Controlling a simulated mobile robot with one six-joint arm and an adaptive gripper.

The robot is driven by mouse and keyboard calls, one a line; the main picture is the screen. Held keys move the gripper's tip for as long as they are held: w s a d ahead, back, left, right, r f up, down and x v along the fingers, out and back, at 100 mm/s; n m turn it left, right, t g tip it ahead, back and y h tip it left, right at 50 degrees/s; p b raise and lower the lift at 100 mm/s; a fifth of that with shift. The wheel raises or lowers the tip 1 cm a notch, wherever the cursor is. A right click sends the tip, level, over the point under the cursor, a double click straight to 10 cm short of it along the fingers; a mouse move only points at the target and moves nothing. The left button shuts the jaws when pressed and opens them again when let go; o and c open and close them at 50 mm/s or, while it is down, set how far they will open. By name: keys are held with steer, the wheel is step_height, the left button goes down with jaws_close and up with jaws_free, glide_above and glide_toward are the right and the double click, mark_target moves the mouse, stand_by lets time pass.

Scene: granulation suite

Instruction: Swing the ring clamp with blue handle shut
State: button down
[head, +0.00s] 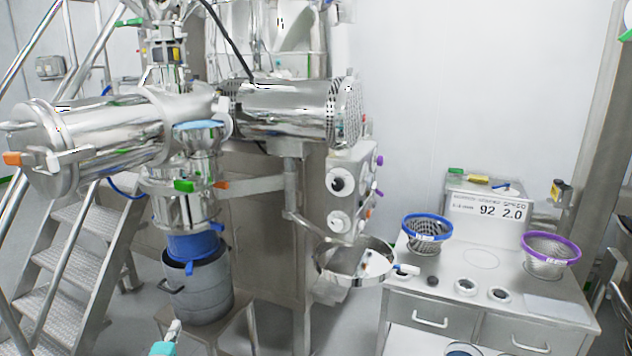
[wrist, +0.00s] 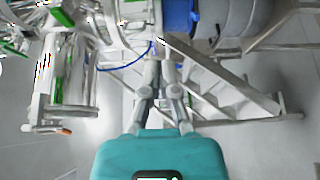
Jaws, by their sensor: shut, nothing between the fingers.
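A blue collar (head: 195,246) sits between the steel outlet and the grey drum. A small blue handle-like tab (head: 217,228) sticks out at its upper right, and a second blue tab (head: 189,268) shows lower down. I cannot tell which belongs to the ring clamp, or how far the clamp stands open. In the wrist view the blue collar (wrist: 178,14) is at the top, beyond my fingers. My gripper (wrist: 162,66) is shut and empty, its fingertips apart from the collar. In the head view my gripper (head: 174,326) is at the bottom, in front of the drum.
The grey drum (head: 200,291) stands on a steel stand. Metal stairs (head: 75,260) are at the left. A steel ring-shaped basin (head: 354,278) hangs right of the machine. A bench (head: 470,262) with blue-rimmed (head: 427,220) and purple-rimmed (head: 550,240) baskets stands at right.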

steer(key=w+d+f+m+g+h+p, duration=0.1)
steer(key=w+d+f+m+g+h, duration=0.15)
steer(key=d, duration=0.65)
steer(key=w+d+f+m+g+h+p, duration=0.1)
steer(key=w+d+f+m+g+h, duration=0.2)
steer(key=d, duration=0.6)
steer(key=w+d+f+m+g+h, duration=0.25)
steer(key=d+m, duration=0.25)
steer(key=d, duration=0.4)
steer(key=s+d+f+m+g+y+p, duration=0.1)
steer(key=s+d+m+g+y, duration=0.1)
steer(key=d, duration=0.4)
steer(key=s+d+f+m+g+y+p, duration=0.1)
steer(key=s+d+f+m+g+y, duration=0.1)
steer(key=d, duration=0.5)
steer(key=s+d+f+m+g+y+p, duration=0.1)
steer(key=s+d+m+g+y, duration=0.1)
steer(key=d, duration=0.5)
steer(key=s+m+g, duration=0.1)
steer(key=m+g, duration=0.1)
steer(key=g, duration=0.1)
steer(key=shift+s+d+f+g, duration=0.15)
steer(key=shift+s+f+g, duration=0.05)
steer(key=shift+f+g, duration=0.2)
